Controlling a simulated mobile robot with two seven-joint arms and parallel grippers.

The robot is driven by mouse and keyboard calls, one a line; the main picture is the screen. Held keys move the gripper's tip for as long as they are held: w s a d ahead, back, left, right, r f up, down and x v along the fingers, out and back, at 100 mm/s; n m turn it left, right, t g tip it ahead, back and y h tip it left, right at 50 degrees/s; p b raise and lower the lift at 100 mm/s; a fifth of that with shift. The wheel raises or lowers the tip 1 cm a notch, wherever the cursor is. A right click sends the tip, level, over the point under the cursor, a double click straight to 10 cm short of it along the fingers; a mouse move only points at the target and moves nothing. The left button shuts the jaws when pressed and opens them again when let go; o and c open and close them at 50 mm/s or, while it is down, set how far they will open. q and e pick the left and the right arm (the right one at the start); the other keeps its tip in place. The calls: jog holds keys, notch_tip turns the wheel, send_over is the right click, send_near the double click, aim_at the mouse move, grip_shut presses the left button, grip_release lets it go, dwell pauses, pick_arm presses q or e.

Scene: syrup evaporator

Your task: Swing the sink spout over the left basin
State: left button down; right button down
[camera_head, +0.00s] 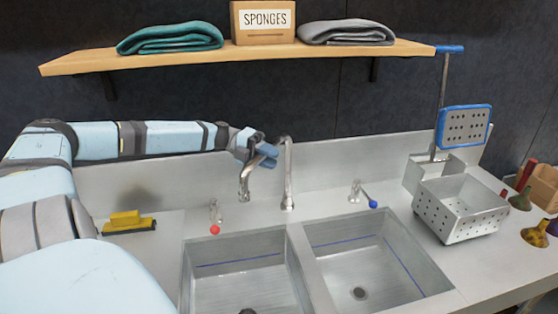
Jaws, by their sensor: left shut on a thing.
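The chrome sink spout (244,185) rises from its post (288,185) behind the two basins and points left. Its downturned outlet shows above the left basin's back edge. My left gripper (262,156) is shut on the spout's upper arm, left of the post, and hides part of it. The left basin (240,245) is empty, with a blue line on its wall and a drain at the bottom. The right basin (350,240) is also empty. My right gripper is not in view.
A red-tipped tap (215,215) and a blue-tipped tap (362,195) stand behind the basins. A yellow sponge (126,220) lies at left. A perforated metal basket (461,210) stands at right. A wooden shelf (250,53) with towels and a sponges box hangs above.

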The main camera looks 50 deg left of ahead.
pick_arm(q)
jog(key=shift+s+a+m+g, duration=0.25)
jog(key=shift+a+m+g, duration=0.15)
jog(key=shift+a+g, duration=0.1)
jog(key=shift+r, duration=0.1)
jog(key=c, duration=0.9)
grip_release()
jog(key=shift+a, duration=0.1)
jog(key=v, duration=0.3)
jog(key=p+v, duration=0.1)
jog(key=v, duration=0.3)
jog(key=shift+a, duration=0.3)
